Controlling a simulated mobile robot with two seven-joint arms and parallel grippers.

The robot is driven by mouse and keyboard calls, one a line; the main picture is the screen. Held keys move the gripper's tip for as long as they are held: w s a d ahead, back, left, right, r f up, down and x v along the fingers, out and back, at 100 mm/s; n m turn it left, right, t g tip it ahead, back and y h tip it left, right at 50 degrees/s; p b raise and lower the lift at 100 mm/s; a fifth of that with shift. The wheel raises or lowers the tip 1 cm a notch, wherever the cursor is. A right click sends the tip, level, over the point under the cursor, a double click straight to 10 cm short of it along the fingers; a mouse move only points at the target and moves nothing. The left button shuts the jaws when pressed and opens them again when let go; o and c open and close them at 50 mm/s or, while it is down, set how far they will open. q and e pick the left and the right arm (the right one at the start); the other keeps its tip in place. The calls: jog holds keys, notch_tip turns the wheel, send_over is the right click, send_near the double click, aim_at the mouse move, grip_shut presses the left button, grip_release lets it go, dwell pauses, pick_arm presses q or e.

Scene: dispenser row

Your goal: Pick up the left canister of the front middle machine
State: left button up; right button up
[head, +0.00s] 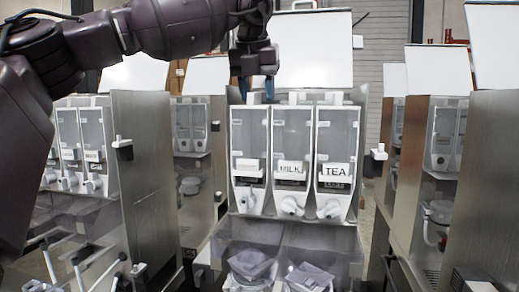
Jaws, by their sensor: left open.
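The front middle machine holds three clear-fronted canisters side by side. The left canister (249,135) has a white frame, a pale label plate low on its front and a white spout below. The middle canister (291,128) is labelled MILK and the right canister (336,130) TEA. My left gripper (256,90) points down at the top of the left canister, its jaws open. The fingertips overlap the canister's top edge in the picture; whether they touch it I cannot tell. My right gripper is out of view.
The middle machine's raised white lid (314,48) stands behind the canisters, close to my left gripper. Other machines with steel side panels stand at left (145,170) and right (497,165). Two grey folded-looking pieces (252,264) lie low in the middle machine's front.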

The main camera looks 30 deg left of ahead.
pick_arm(q)
grip_shut()
dwell(1.2)
